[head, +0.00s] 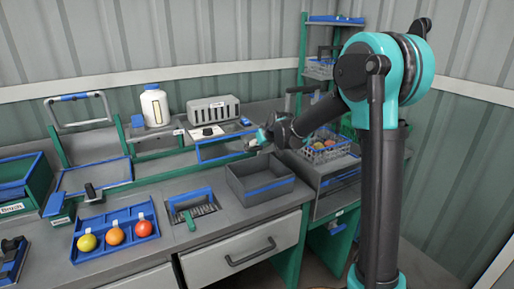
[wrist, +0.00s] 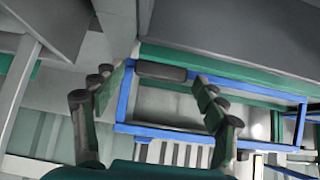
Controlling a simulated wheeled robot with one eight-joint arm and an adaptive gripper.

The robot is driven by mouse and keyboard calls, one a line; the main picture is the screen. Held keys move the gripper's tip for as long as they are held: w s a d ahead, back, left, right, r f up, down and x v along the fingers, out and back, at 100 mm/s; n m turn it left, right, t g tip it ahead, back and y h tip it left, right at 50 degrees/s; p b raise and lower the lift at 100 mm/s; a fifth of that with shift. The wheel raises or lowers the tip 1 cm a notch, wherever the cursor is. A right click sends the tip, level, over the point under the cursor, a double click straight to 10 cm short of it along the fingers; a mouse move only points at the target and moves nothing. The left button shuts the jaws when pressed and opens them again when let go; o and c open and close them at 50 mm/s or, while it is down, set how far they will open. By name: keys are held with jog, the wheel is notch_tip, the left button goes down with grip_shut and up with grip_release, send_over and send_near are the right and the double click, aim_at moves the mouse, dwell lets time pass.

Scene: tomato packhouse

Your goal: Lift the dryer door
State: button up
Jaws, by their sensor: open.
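The dryer door appears to be the blue-framed clear panel (head: 224,149) at the middle of the bench; it looks lowered. In the wrist view, its blue frame (wrist: 124,95) surrounds a pale pane. A dark grey handle bar (wrist: 161,71) lies along its edge. My gripper (head: 260,138) is at the panel's right end in the head view. In the wrist view, my gripper (wrist: 163,78) is open, with one finger on each side of the handle bar. I cannot tell whether the fingers touch it.
A grey open bin (head: 262,190) stands in front of the gripper. A grey slotted box (head: 213,109) and a white bottle (head: 154,106) stand behind the panel. A wire basket (head: 325,149) is at right. A blue tray (head: 115,236) holds tomatoes at front left.

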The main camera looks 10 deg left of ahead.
jog(key=shift+c, duration=0.4)
grip_shut()
jog(key=shift+s+d+r, duration=0.1)
jog(key=shift+r, duration=0.05)
jog(key=r+g+h, duration=0.1)
jog(key=g, duration=0.1)
jog(key=s+r+g+h, duration=0.1)
jog(key=shift+s+d+g+h, duration=0.15)
jog(key=shift+d+g+h, duration=0.15)
jog(key=shift+d+g, duration=0.1)
jog(key=shift+s+d+r+g+h, duration=0.1)
jog(key=shift+s+r+g+h, duration=0.05)
jog(key=shift+r+g+h, duration=1.5)
jog(key=shift+s+d+r+g+h, duration=0.15)
jog(key=shift+r+g+h, duration=0.9)
jog(key=shift+g, duration=1.1)
jog(key=shift+r, duration=0.25)
